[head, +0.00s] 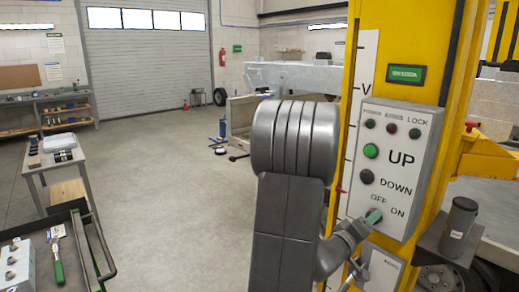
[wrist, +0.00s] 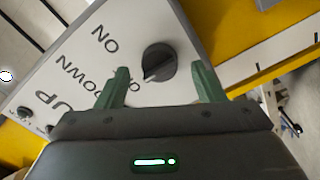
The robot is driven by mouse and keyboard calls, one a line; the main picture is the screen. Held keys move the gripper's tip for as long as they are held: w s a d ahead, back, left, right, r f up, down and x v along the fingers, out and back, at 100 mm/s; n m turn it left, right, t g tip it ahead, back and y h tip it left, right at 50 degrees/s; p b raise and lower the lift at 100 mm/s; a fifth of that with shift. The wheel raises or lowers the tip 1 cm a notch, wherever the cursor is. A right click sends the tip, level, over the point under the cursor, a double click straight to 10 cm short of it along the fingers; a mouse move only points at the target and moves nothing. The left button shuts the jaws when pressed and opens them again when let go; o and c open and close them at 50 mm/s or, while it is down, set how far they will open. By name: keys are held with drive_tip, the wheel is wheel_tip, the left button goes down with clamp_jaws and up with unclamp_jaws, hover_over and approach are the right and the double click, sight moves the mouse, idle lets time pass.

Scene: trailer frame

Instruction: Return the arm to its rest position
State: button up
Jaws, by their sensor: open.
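My arm stands upright in the middle of the head view, and my gripper (head: 372,218) is at the lower part of the control panel (head: 400,125), by the OFF/ON switch. In the wrist view my gripper (wrist: 160,85) has its two green fingers spread apart. The dark rotary switch knob (wrist: 159,62) shows between and beyond the fingertips, with no finger seen pressed on it. In the head view the knob is hidden behind my gripper. The panel also carries a green UP button (head: 371,151) and a dark DOWN button (head: 367,177).
The panel is on a yellow column (head: 425,30). A dark cup (head: 458,222) stands on a bracket to its right. A tool cart (head: 65,255) and a small table (head: 55,155) are at the left. The floor (head: 175,180) between them and my arm is clear.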

drive_tip(key=b+v, duration=0.1)
drive_tip(key=v, duration=1.1)
drive_tip(key=p+x, duration=0.2)
drive_tip(key=x, duration=1.2)
drive_tip(key=s+a+m+b, duration=0.4)
drive_tip(key=m+b, duration=0.4)
drive_tip(key=m, duration=0.4)
drive_tip(key=shift+s+a+b, duration=0.3)
drive_tip(key=shift+s+a, duration=0.05)
drive_tip(key=shift+a, duration=0.55)
